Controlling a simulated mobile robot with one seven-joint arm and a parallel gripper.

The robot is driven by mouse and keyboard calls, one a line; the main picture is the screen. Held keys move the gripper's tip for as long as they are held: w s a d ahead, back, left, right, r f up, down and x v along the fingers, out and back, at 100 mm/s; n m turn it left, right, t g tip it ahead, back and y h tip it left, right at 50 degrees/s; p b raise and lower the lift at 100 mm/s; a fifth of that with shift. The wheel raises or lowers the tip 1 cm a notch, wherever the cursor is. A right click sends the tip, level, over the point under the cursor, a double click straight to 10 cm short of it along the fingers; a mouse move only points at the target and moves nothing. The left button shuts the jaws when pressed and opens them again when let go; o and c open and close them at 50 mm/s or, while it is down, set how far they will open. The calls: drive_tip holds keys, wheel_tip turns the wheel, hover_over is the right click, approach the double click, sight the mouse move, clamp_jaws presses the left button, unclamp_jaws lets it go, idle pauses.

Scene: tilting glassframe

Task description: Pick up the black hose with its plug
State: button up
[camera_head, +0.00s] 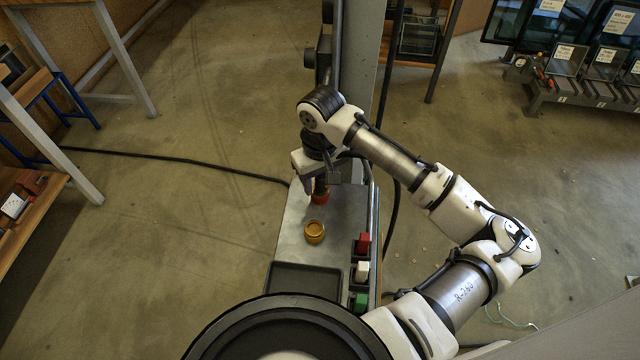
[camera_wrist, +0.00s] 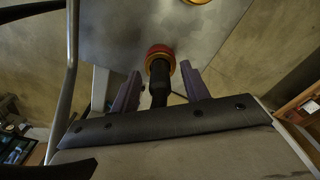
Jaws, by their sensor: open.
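The black hose plug (camera_wrist: 159,82) stands up from a red-orange collar (camera_wrist: 160,51) on the grey metal plate (camera_wrist: 110,30). In the head view the collar (camera_head: 320,198) shows just below my gripper (camera_head: 317,182), and most of the plug is hidden by my wrist. In the wrist view my gripper (camera_wrist: 161,88) is open, with one finger on each side of the black plug. A gap shows on both sides, so the fingers look apart from it. I cannot tell where the hose runs beyond the plug.
An amber round fitting (camera_head: 314,232) sits on the plate in front of the collar. A black tray (camera_head: 305,279) lies at the near end. A grey post (camera_head: 362,75) rises behind.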

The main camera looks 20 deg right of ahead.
clamp_jaws()
drive_tip(key=shift+r, duration=0.2)
